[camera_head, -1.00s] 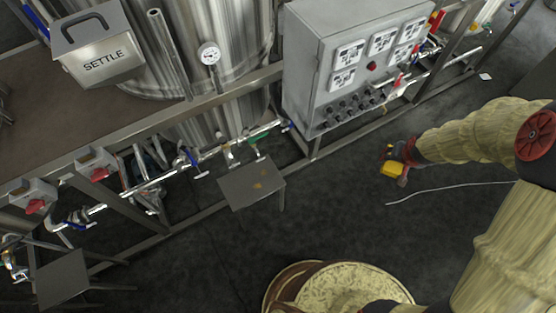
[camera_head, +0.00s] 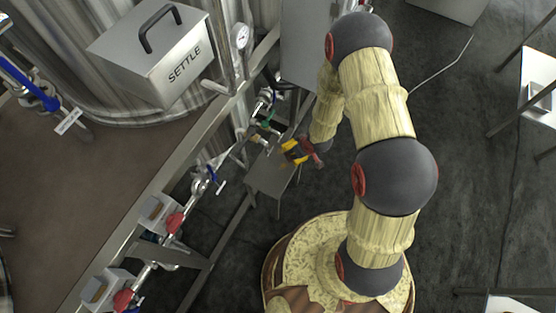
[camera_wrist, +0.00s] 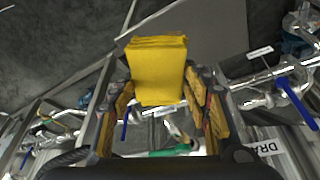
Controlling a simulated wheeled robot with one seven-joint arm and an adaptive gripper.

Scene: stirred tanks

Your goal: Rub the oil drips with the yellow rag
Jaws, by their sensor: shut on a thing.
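My gripper (camera_head: 300,153) is shut on the folded yellow rag (camera_head: 292,147). It holds the rag at the small grey table (camera_head: 268,178); I cannot tell whether the rag touches the tabletop. In the wrist view the rag (camera_wrist: 158,68) sticks out between the two fingers of my gripper (camera_wrist: 157,95). The oil drips do not show clearly in either present view; the gripper and rag cover part of the tabletop.
A pipe rail with red valve handles (camera_head: 174,222) and blue handles runs beside the table. A steel box marked SETTLE (camera_head: 155,55) stands at the upper left. A pressure gauge (camera_head: 241,36) is near it. Dark floor (camera_head: 460,150) lies open at the right.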

